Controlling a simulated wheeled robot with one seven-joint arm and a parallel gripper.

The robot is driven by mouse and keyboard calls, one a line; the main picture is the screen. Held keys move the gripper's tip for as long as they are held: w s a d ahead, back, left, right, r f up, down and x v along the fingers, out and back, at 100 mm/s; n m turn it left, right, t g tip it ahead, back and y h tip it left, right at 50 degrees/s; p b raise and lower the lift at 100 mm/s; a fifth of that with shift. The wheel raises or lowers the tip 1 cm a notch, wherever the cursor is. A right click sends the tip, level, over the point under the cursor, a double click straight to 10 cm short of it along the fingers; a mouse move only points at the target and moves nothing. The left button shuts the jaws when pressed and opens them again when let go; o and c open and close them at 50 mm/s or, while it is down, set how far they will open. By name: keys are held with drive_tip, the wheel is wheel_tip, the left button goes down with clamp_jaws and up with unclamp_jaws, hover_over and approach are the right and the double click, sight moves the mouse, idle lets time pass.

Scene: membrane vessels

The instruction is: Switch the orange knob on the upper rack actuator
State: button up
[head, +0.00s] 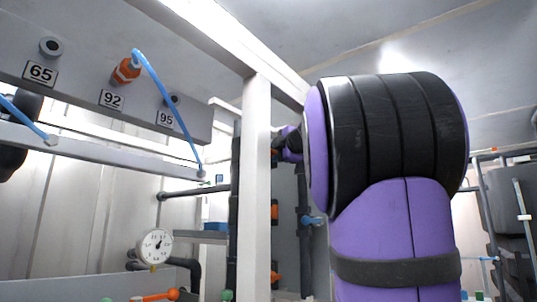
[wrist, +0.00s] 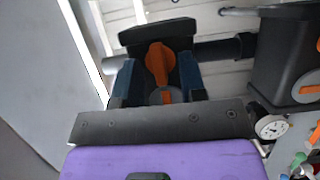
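In the wrist view, an orange knob (wrist: 158,62) sits on a dark actuator (wrist: 157,33) in the upper middle. My gripper (wrist: 157,80) is open, with its dark fingers on either side of the knob. I cannot tell whether the fingers touch it. A grey disc with an orange mark shows between the fingers, below the knob. In the head view, my purple and black arm fills the right side, and the fingers and this knob cannot be made out behind the white post.
A second dark box (wrist: 282,50) with an orange part stands at the right in the wrist view. A round gauge (head: 155,247) is at the lower left of the head view. A white post (head: 257,190) stands beside my arm. A blue tube (head: 165,90) hangs at the upper left.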

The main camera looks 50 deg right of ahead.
drive_tip(key=shift+w, duration=0.25)
drive_tip(key=shift+d, duration=0.1)
drive_tip(key=c, duration=0.6)
